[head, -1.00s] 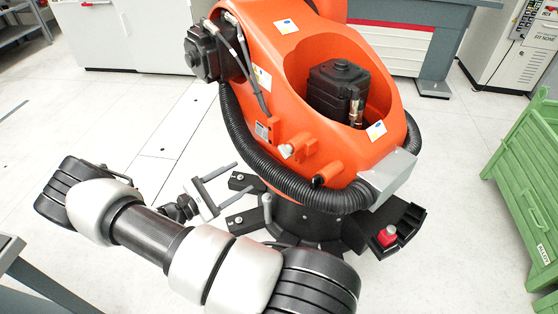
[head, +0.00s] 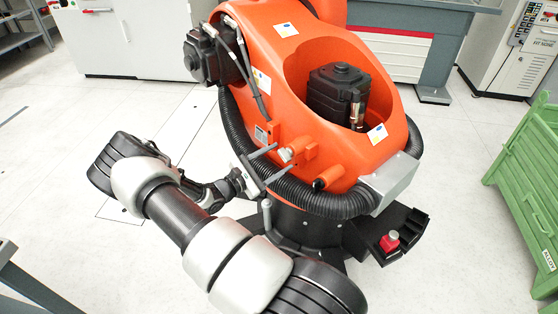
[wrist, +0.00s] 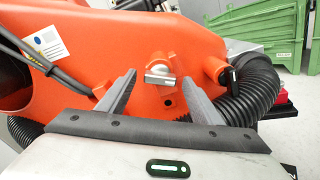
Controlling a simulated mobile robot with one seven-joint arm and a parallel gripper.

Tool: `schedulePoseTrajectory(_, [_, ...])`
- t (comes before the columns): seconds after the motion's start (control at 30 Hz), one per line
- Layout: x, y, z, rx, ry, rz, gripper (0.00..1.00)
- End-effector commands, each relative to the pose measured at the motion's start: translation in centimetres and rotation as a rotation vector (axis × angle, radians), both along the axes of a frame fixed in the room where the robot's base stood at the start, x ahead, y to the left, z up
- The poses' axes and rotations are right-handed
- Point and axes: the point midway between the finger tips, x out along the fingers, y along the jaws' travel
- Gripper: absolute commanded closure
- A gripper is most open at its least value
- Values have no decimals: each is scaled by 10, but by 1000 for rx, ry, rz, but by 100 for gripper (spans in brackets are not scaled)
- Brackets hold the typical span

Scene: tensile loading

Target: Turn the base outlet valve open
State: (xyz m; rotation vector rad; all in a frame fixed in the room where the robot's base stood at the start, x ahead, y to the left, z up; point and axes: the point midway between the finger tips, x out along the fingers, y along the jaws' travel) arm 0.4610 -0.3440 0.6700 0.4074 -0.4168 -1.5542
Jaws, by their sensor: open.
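A small silver fitting (head: 286,154) sits on an orange boss on the side of the orange robot base (head: 345,165). It looks like the outlet valve, though no label shows. In the wrist view the silver fitting (wrist: 160,78) shows as a horizontal bar below a rounded orange top. My gripper (head: 283,159) is open and empty, facing the base. In the wrist view my gripper (wrist: 159,73) has one finger on each side of the fitting. Whether the fingers touch the base or reach around the fitting cannot be told.
A black corrugated hose (head: 300,194) runs around the base, close to the lower finger. A grey upright lever (head: 267,215) stands below my gripper. A red button (head: 390,241) sits on a black foot. A green crate (head: 530,185) stands at the right. Floor at left is clear.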

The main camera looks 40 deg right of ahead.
Motion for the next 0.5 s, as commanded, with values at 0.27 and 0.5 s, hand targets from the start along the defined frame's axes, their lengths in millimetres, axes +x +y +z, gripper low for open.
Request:
schedulePoseTrajectory(0.27, [0,-10,0,0,0,0,41])
schedulePoseTrajectory(0.5, [0,-9,0,0,0,0,57])
